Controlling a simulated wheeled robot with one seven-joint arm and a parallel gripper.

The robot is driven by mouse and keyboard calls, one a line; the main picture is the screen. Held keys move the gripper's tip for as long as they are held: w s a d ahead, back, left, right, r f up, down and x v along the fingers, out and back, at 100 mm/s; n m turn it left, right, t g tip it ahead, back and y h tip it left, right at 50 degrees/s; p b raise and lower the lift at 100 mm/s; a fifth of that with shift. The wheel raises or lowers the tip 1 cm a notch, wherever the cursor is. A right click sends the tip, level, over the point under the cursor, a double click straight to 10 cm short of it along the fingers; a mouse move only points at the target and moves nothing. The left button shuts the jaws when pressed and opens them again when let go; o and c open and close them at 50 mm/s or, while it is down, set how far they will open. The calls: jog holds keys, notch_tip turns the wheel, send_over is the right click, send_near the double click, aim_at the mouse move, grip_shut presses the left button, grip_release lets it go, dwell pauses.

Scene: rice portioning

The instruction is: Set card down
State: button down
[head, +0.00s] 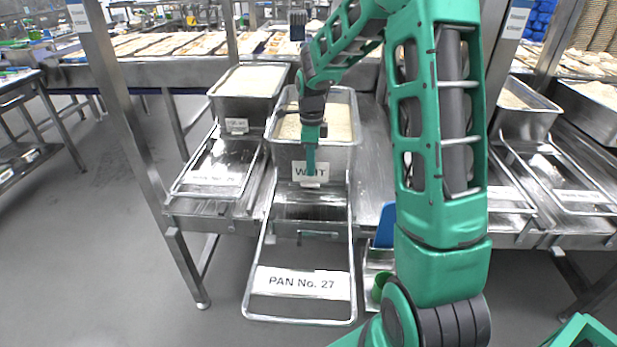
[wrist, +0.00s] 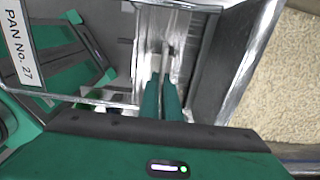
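The white card (head: 299,171) reads "WAIT", partly covered by my gripper. It is upright at the front wall of the middle rice pan (head: 284,155), just above a small pale holder. My gripper (head: 310,170) reaches down in front of the card. In the wrist view my gripper (wrist: 161,82) has its two green fingers close together, with a thin edge between them that looks like the card seen edge-on. Whether the card's lower edge touches the holder cannot be told.
A metal frame with a "PAN No. 27" label (head: 300,281) sticks out below the middle pan. Another rice pan (head: 247,106) stands to the left, with its own card (head: 237,125). A blue board (head: 385,226) and a green cup (head: 381,284) are right of the frame.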

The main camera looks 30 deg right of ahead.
aim_at(310, 181)
jog(key=shift+f, duration=1.9)
jog(key=shift+f, duration=0.15)
jog(key=c, duration=2)
grip_release()
notch_tip(310, 181, up, 12)
jog(key=shift+r, duration=0.15)
jog(key=s+d+r+n, duration=0.2)
jog(key=s+n, duration=0.3)
jog(key=s, duration=0.5)
jog(key=s+d+r+n, duration=0.1)
jog(key=s+r+n, duration=0.3)
jog(key=s, duration=0.6)
jog(key=s+a+f+n, duration=0.1)
jog(key=s+n, duration=0.3)
jog(key=s, duration=0.4)
jog(key=s+f+n, duration=0.3)
jog(key=s+n, duration=0.2)
jog(key=s, duration=0.2)
jog(key=shift+s+a+f, duration=0.2)
jog(key=shift+s+a, duration=0.15)
